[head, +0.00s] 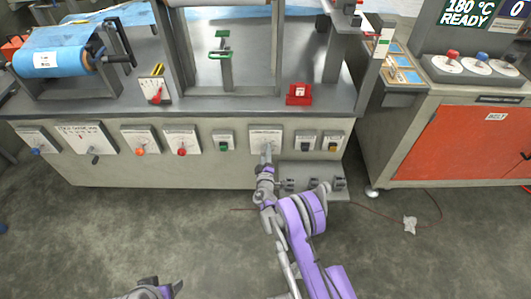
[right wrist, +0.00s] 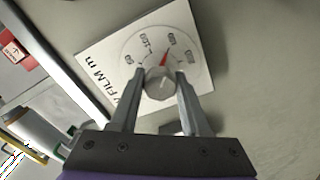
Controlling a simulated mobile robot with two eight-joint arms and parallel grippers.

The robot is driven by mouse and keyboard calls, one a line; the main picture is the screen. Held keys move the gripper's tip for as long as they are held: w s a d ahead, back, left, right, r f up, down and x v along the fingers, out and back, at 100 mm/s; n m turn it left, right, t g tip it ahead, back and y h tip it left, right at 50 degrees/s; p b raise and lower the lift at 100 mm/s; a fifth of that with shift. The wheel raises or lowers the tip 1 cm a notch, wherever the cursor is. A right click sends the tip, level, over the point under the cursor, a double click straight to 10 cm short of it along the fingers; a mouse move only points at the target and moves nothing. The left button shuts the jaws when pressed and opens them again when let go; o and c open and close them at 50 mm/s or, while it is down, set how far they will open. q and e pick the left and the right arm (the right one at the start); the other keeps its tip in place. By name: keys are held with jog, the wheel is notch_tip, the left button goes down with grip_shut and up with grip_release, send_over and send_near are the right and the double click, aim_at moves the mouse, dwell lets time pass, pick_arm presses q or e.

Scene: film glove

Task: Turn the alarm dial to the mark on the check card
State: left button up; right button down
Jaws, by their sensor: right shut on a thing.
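The dial in my right gripper is a grey knob (right wrist: 160,82) with a red pointer, on a white plate (right wrist: 112,45) lettered "FILM m". The pointer aims up and slightly right in the wrist view, past 150. My right gripper (right wrist: 162,74) has one finger on each side of the knob, shut on it. In the head view, the right gripper (head: 267,151) meets the same plate (head: 266,133) on the bench front. My left gripper (head: 158,289) is partly cut off at the bottom edge. I cannot identify a check card for certain.
Other knob plates line the bench front, with a red knob (head: 182,152) and a green switch (head: 223,147) to the left. Two small switches (head: 305,141) are close on the right. An orange-fronted cabinet (head: 463,145) stands right. The floor in front is mostly clear.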

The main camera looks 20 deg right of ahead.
dwell(0.3)
jog(key=shift+c, duration=1.9)
grip_release()
jog(key=shift+s, duration=0.1)
jog(key=v, duration=1)
jog(key=shift+s+p, duration=0.3)
jog(key=shift+p, duration=0.15)
jog(key=shift+a+r, duration=0.1)
